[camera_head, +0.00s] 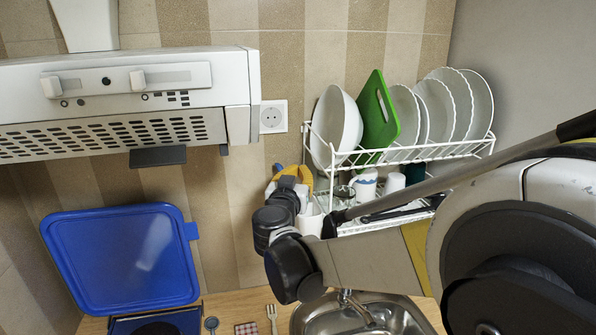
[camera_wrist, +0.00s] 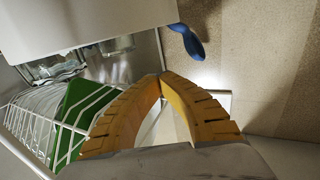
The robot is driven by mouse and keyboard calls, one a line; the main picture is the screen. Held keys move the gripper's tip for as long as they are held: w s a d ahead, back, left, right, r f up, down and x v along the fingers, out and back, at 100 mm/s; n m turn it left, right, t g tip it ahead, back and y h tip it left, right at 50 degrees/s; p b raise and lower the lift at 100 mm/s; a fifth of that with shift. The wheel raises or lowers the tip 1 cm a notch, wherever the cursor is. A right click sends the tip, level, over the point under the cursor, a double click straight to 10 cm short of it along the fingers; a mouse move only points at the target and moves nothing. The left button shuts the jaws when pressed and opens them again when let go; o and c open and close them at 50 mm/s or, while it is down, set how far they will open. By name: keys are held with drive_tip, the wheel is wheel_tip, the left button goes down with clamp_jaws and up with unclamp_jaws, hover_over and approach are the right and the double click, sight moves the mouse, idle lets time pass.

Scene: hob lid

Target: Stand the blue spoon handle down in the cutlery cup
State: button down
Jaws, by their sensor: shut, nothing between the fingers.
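The blue spoon (camera_wrist: 187,41) shows its bowl and a short length of neck past the rim of the white cutlery cup (camera_wrist: 90,22) in the wrist view, which is upside down. The bowl is up and leans outward; the cup hides the handle. In the head view a bit of the spoon (camera_head: 277,168) shows beside my gripper, and the cup (camera_head: 311,220) stands partly behind my arm. My gripper (camera_wrist: 162,76) has its orange fingertips together, empty, a little apart from the spoon. It also shows in the head view (camera_head: 292,173), above the cup.
The white dish rack (camera_head: 420,151) beside the cup holds plates, a bowl (camera_head: 336,128) and a green board (camera_head: 378,115). Mugs and glasses stand below. A wall socket (camera_head: 272,117) is behind. The blue hob lid (camera_head: 125,258) stands raised at left; a sink (camera_head: 365,318) is in front.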

drive_tip(key=shift+f+b, duration=1.4)
drive_tip(key=shift+f, duration=0.55)
drive_tip(key=c, duration=1.8)
unclamp_jaws()
drive_tip(key=shift+o, duration=0.2)
drive_tip(key=v, duration=1.2)
